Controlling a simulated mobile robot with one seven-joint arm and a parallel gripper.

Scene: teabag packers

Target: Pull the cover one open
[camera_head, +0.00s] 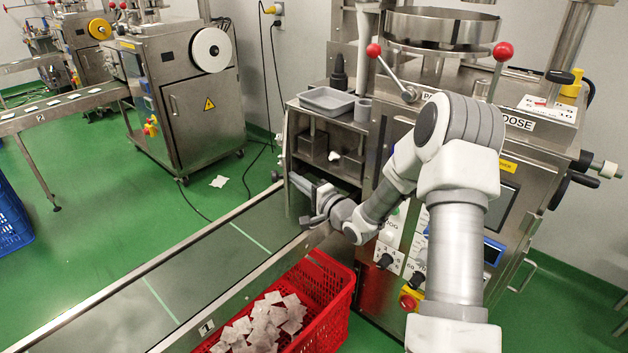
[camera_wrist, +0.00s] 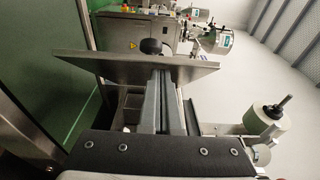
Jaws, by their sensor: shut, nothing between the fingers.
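The cover looks like a flat grey metal panel (camera_wrist: 125,67) with a round black knob (camera_wrist: 151,46) at its far edge. It stands across the wrist view, just beyond my fingertips. My gripper (camera_wrist: 158,78) is shut and empty, its fingers reaching up to the panel's near face. I cannot tell whether they touch it. In the head view my gripper (camera_head: 306,184) is low in front of the left machine cabinet, where grey bins (camera_head: 312,147) show inside an opening. My arm and gripper hide part of the cover there.
A conveyor (camera_head: 215,250) runs along the left of the machine. A red crate (camera_head: 338,310) of teabags stands close below my arm. A grey tray (camera_head: 327,100) and a small cup sit on the cabinet top.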

